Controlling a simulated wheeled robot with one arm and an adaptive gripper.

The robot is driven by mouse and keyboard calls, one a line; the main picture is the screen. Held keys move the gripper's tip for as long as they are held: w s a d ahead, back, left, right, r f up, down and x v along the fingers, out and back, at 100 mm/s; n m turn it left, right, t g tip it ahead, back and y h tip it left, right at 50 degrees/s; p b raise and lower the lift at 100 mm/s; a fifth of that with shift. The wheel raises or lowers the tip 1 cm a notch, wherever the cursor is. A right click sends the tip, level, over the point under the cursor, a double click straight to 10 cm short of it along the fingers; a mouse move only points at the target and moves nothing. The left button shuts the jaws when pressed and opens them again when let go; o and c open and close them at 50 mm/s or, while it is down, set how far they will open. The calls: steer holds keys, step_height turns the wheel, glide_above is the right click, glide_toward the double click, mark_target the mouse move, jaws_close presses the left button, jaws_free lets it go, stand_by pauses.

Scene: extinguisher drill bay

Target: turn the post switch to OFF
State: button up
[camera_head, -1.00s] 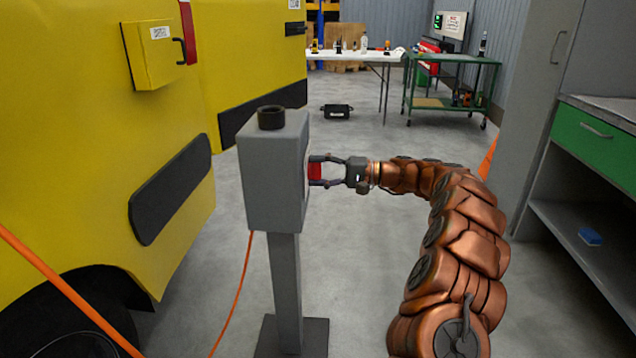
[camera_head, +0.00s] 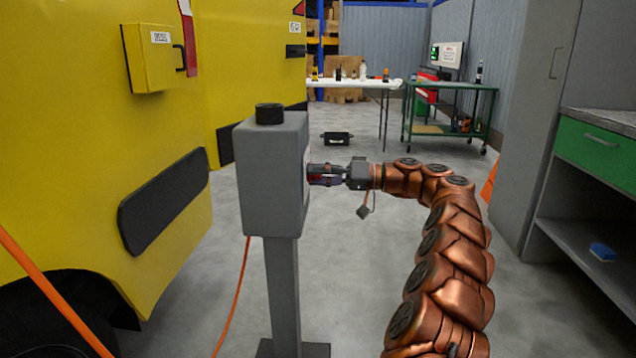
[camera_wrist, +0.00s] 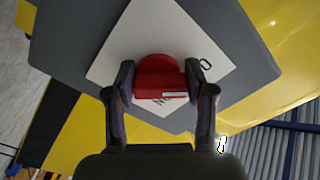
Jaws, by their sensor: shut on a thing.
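The post switch is a grey box (camera_head: 272,175) on a grey post, with a black cap on top. Its red knob (camera_wrist: 160,75) sits on a white label plate (camera_wrist: 115,55) on the box's right face. My gripper (camera_head: 318,175) reaches it from the right; its fingers (camera_wrist: 155,85) are closed on both sides of the red knob. In the wrist view the plate appears tilted like a diamond, while the knob's flat edge with a white mark lies about level. The knob and fingers hide most of the lettering, so I cannot read the setting.
A yellow vehicle (camera_head: 160,230) stands close on the left. An orange cable (camera_head: 232,300) hangs from the box. A white table (camera_head: 350,83) and a green cart (camera_head: 450,85) stand behind. A grey shelf unit with a green drawer (camera_head: 597,148) is at right.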

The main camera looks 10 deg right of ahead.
steer(key=shift+f+n, duration=0.1)
steer(key=shift+n, duration=0.2)
stand_by(0.4)
steer(key=o, duration=1.2)
steer(key=shift+c, duration=0.2)
steer(key=v, duration=1.2)
